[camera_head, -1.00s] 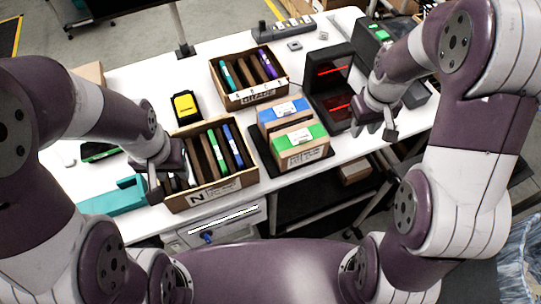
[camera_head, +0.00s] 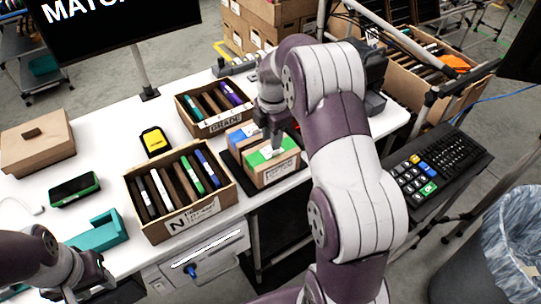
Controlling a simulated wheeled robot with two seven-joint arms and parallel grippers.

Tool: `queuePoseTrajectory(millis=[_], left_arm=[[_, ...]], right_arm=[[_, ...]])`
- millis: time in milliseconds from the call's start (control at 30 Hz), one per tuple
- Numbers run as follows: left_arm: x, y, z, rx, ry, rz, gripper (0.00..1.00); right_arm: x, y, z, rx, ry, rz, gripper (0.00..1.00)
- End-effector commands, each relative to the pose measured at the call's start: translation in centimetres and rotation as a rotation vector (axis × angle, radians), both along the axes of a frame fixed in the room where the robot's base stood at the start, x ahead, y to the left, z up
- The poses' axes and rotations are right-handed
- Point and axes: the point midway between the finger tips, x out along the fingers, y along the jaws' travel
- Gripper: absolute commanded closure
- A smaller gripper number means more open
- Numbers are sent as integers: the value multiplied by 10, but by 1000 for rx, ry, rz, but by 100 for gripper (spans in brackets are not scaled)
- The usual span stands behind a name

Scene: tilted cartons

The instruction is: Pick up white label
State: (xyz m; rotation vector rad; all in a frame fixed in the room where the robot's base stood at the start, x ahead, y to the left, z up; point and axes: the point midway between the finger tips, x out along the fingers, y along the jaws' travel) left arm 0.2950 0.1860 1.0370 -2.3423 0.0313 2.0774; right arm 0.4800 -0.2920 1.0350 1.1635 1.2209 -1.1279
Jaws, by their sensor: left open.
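The small carton with a green top (camera_head: 284,150) sits on a dark mat beside the carton with a blue top (camera_head: 238,135). A small white label (camera_head: 272,153) shows on the green top, partly under my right gripper. My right gripper (camera_head: 276,147) points down just over this carton; I cannot tell if it touches, and its fingers are too small and overlapped to read. My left gripper (camera_head: 100,286) is open at the lower left, in front of the teal holder (camera_head: 98,236) and away from the cartons.
An open box marked N (camera_head: 190,217) with several upright items stands left of the cartons. Another open box (camera_head: 212,128) stands behind. A yellow device (camera_head: 154,141) and a green-edged device (camera_head: 74,188) lie on the white table (camera_head: 110,120). A keypad (camera_head: 425,172) is at right.

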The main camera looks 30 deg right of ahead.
Motion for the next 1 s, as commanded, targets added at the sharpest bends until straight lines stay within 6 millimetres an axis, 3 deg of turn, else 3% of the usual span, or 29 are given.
queuePoseTrajectory(millis=[300,533,567,633,667,1000], left_arm=[[0,0,15,0,0,0,57],[0,0,14,0,0,0,57],[0,0,14,0,1,0,57],[0,0,14,0,1,0,57],[0,0,14,0,0,0,57],[0,0,14,0,0,0,57]], right_arm=[[-1,-1,-49,1,3,-1,66],[-1,-1,-53,0,1,-1,66],[-1,-1,-53,0,1,-1,73],[-1,-1,-53,0,1,-2,96],[-1,-1,-53,0,1,-2,100],[-1,-1,-53,0,1,-2,100]])
